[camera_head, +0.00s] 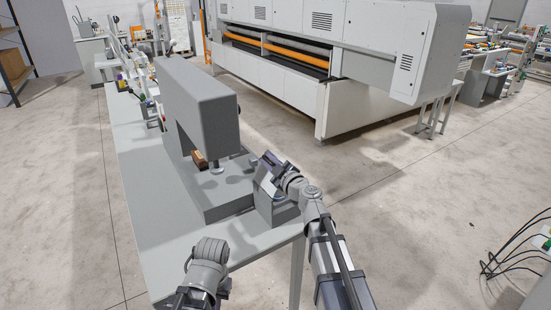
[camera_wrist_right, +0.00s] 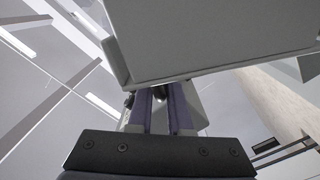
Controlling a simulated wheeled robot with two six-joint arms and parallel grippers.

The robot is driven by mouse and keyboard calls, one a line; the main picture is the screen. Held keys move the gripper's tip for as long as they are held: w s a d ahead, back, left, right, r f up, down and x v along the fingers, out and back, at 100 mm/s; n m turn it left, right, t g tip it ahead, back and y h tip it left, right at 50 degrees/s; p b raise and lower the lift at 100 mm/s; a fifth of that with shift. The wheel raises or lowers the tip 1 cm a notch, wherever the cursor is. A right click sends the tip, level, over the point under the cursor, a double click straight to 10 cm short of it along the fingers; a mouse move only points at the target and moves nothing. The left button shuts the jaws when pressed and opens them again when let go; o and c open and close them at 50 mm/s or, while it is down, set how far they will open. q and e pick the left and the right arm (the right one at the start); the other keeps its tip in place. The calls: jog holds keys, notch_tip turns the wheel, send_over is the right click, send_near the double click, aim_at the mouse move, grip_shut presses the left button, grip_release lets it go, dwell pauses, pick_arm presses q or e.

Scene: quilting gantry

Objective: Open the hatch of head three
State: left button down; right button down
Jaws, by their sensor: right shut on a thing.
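The grey machine head (camera_head: 200,95) stands on its base on the long table. A small grey housing (camera_head: 277,212) stands at the near right corner, with a tilted plate, seemingly the hatch (camera_head: 265,181), at its top. Which head number this is cannot be read. My right gripper (camera_head: 266,163) is at this plate. In the right wrist view, the purple fingers (camera_wrist_right: 161,98) are close together, shut on a small dark part below a broad pale panel (camera_wrist_right: 215,40). The panel hides the fingertips' surroundings. My left arm shows at the bottom, but its gripper does not show.
A small brown block (camera_head: 199,160) lies under the head's arm. The table (camera_head: 150,235) is clear at the near left. Several other items stand farther along it. A large white machine (camera_head: 290,85) stands behind, with open floor between.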

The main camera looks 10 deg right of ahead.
jog(key=shift+s+a+f, duration=0.1)
jog(key=shift+s+a, duration=0.25)
jog(key=shift+a, duration=0.35)
jog(key=shift+s+a, duration=0.3)
jog(key=shift+a, duration=0.35)
jog(key=shift+s+a+f, duration=0.1)
jog(key=shift+s+a, duration=0.25)
jog(key=shift+a, duration=0.35)
jog(key=c, duration=1.2)
grip_release()
jog(key=shift+d, duration=0.1)
jog(key=shift+o, duration=1.4)
jog(key=shift+w+d+f, duration=0.15)
jog(key=shift+w+d, duration=0.05)
jog(key=shift+d, duration=0.1)
jog(key=shift+a, duration=0.2)
